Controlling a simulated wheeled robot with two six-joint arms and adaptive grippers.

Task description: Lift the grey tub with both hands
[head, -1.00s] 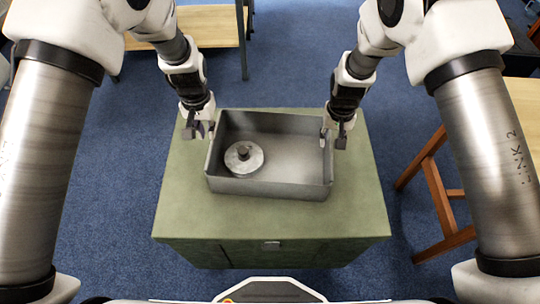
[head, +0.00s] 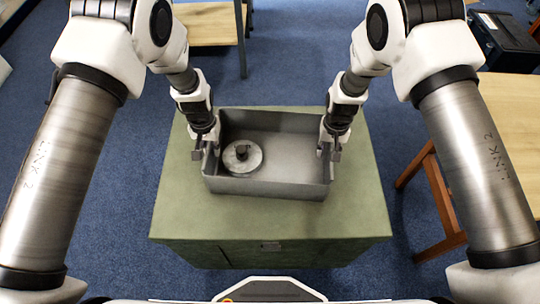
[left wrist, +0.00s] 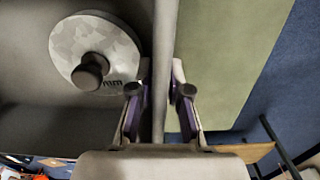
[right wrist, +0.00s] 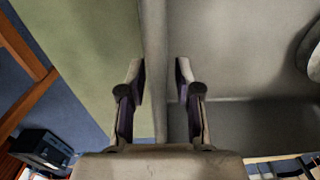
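The grey tub (head: 300,182) is an open rectangular box standing on a green cabinet. A round metal disc with a dark knob (head: 242,155) lies inside it at the left; the disc also shows in the left wrist view (left wrist: 112,48). My left gripper (head: 205,152) is at the tub's left wall, one finger on each side of it. In the left wrist view (left wrist: 160,98) its fingers stand close to the wall, with slim gaps. My right gripper (head: 328,152) straddles the right wall; in the right wrist view (right wrist: 160,85) a gap shows between wall and inner finger.
The green cabinet top (head: 230,215) is clear around the tub. A wooden table (head: 510,120) stands at the right and another (head: 208,22) at the back left. A dark case (head: 505,42) is at the far right. Blue carpet surrounds the cabinet.

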